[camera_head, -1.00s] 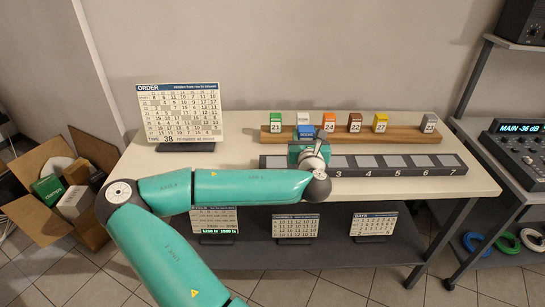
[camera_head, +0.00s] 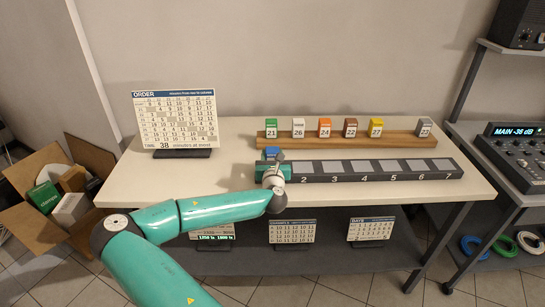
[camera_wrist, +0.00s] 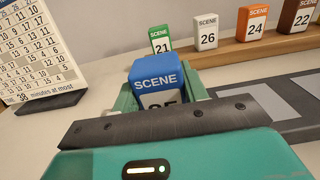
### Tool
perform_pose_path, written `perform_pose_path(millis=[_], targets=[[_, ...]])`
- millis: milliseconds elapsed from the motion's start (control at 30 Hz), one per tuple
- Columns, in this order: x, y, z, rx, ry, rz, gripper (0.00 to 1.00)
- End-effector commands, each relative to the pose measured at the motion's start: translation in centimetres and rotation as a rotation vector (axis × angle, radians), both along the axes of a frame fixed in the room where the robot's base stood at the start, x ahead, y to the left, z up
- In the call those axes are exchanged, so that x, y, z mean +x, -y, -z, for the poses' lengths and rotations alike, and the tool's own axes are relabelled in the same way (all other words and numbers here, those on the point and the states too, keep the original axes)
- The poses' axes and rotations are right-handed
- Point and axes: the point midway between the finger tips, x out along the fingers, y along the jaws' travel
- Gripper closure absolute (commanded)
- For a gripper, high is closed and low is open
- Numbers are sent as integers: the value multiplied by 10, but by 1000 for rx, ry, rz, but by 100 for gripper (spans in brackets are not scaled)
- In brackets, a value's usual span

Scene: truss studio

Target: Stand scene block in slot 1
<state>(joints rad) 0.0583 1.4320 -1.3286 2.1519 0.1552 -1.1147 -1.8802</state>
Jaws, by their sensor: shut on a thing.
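A blue-topped scene block (camera_wrist: 155,80) is between the jaws of my gripper (camera_wrist: 165,100) in the wrist view. Its top reads SCENE and its lower number is partly hidden by my gripper. In the head view the blue block (camera_head: 271,153) shows just behind my gripper (camera_head: 270,165), at the left end of the dark slot rail (camera_head: 375,179). Slots 2 to 7 show their numbers and look empty. Slot 1 is hidden by my gripper, so I cannot tell whether the block touches it.
A wooden rack (camera_head: 340,140) behind the rail holds several scene blocks, among them green 21 (camera_head: 271,129), white 26 (camera_head: 298,128) and orange 24 (camera_head: 324,127). An ORDER board (camera_head: 176,120) stands at the left. The tabletop (camera_head: 225,160) between board and rail is clear.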

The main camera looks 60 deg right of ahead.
Motion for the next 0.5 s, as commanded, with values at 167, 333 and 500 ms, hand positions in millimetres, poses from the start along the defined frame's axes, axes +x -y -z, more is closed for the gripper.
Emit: perform_pose_path(millis=[167, 333, 500], targets=[[0, 0, 3, -1, 0, 0, 81], [0, 0, 4, -1, 0, 0, 81], [0, 0, 6, -1, 0, 0, 37]])
